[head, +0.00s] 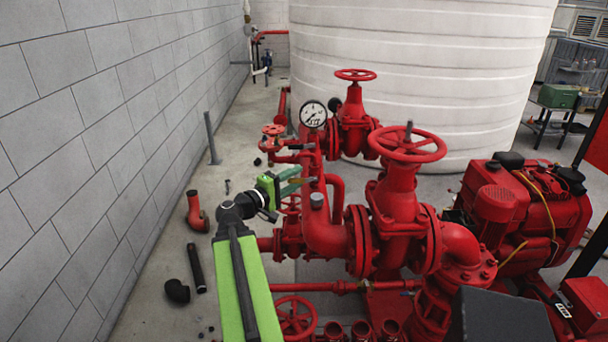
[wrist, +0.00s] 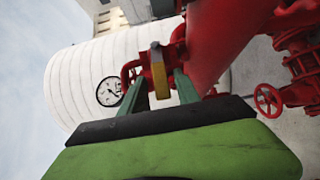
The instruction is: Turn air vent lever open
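The air vent lever (wrist: 158,75) is a short yellow handle with a grey metal end, on the red pipework. In the wrist view it stands between the two green fingers of my gripper (wrist: 160,82). The gripper is open, with a visible gap on each side of the lever. In the head view my gripper (head: 294,180) reaches from the left to the red pipe, and the lever (head: 307,180) shows small and dull yellow at the fingertips. The lever's far end and pivot are partly hidden.
A pressure gauge (head: 313,114) stands above the lever, with a small red handwheel (head: 273,130) to its left. A large red valve wheel (head: 407,144) is to the right. Loose pipe pieces (head: 197,268) lie on the floor by the grey wall (head: 70,130). A white tank (head: 420,70) stands behind.

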